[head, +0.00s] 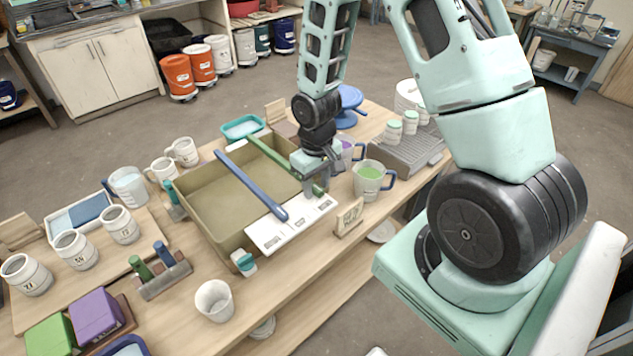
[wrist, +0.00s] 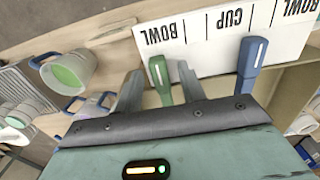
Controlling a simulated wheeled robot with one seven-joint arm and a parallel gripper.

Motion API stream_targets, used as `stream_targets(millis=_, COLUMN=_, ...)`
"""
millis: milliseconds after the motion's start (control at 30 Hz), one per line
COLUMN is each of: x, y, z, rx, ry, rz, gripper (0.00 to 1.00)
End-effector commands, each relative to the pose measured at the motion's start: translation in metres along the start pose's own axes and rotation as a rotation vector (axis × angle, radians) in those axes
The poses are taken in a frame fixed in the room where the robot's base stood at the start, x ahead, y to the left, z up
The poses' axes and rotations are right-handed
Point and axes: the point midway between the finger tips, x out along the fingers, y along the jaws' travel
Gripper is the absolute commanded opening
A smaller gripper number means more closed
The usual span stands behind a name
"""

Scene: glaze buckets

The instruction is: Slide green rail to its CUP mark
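The green rail (head: 275,155) lies across the olive basin (head: 205,205), its near end by the white marked strip (head: 290,226). In the wrist view the green rail's end (wrist: 160,80) points at the left BOWL section of the strip (wrist: 215,45). The CUP label (wrist: 230,18) is to its right. My gripper (head: 318,190) is down at the rail's near end. In the wrist view its fingers (wrist: 158,85) are open, one each side of the green rail, with a small gap showing on both sides. The blue rail (head: 250,185) also spans the basin, and its end (wrist: 252,62) is right of CUP.
A mug with green contents (head: 369,180) and a wooden sign (head: 349,218) stand close right of my gripper. A purple-filled mug (head: 347,152) is behind it. Left of the basin are several cups and a small rack (head: 165,275). A white cup (head: 214,300) stands in front.

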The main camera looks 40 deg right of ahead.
Motion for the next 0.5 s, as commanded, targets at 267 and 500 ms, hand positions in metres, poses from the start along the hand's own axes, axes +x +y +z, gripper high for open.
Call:
stream_targets(millis=267, x=0.0, y=0.0, z=0.0, rx=0.0, ry=0.0, rz=0.0, gripper=0.0)
stream_targets(millis=500, x=0.001, y=-0.029, z=-0.001, rx=-0.007, ry=0.003, rz=0.0, gripper=0.0)
